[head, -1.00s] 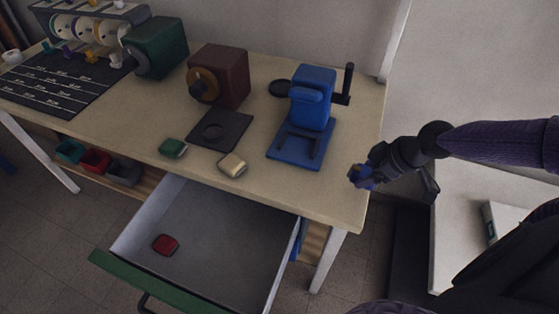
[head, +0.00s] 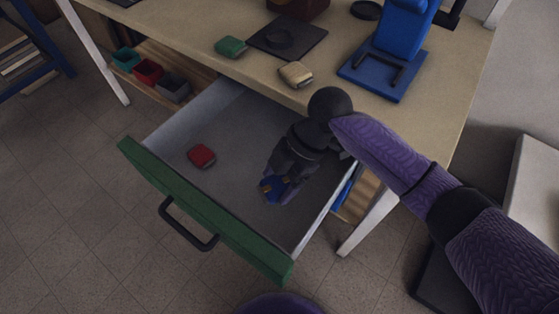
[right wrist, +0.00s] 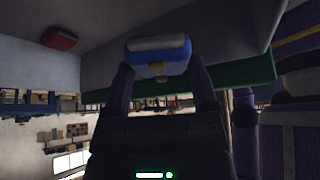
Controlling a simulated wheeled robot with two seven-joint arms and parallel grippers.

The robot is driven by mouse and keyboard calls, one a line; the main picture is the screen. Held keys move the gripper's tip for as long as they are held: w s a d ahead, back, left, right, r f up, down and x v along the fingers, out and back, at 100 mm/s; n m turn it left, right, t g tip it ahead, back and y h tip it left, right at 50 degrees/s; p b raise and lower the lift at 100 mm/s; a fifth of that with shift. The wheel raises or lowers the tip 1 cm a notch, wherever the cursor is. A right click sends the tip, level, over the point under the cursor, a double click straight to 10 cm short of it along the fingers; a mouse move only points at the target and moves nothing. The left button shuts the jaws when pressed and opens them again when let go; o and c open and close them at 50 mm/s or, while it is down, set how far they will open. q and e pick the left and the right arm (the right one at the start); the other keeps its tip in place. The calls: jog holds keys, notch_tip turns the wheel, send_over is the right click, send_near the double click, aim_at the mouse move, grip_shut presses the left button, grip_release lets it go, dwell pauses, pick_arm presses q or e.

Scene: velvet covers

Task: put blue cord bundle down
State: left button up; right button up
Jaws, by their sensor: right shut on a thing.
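The blue cord bundle (head: 273,188) is in my right gripper (head: 274,187), which is shut on it inside the open drawer (head: 235,115). In the right wrist view the bundle (right wrist: 158,54) sits between the two fingertips (right wrist: 158,78), blue with a pale band. I cannot tell from the head view whether it touches the drawer floor. A red bundle (head: 201,156) lies in the drawer to the left; it also shows in the right wrist view (right wrist: 58,39). My left gripper is not in view.
The drawer's green front (head: 200,212) and right wall (head: 322,212) are close to my gripper. On the table (head: 460,75) lie a green bundle (head: 230,47) and a cream bundle (head: 296,74), near a blue stand (head: 388,72). The drawer floor between the red bundle and my gripper is bare.

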aim_at(289, 182)
jog(key=shift+a+f+n, duration=0.35)
jog(key=shift+a+n, duration=0.05)
jog(key=shift+a, duration=0.05)
notch_tip(289, 182, down, 10)
jog(key=b, duration=0.5)
jog(key=shift+r+b, duration=0.1)
jog(key=shift+b, duration=0.25)
jog(key=shift+r, duration=0.2)
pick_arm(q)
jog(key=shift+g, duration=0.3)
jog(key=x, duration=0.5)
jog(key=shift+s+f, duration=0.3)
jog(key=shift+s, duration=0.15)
pick_arm(e)
jog(key=o, duration=1.2)
jog(key=p+v, duration=0.3)
jog(key=v, duration=0.4)
jog(key=shift+w+r+p, duration=0.1)
jog(key=shift+r+p, duration=0.05)
jog(key=shift+p, duration=0.15)
jog(key=shift+r, duration=0.15)
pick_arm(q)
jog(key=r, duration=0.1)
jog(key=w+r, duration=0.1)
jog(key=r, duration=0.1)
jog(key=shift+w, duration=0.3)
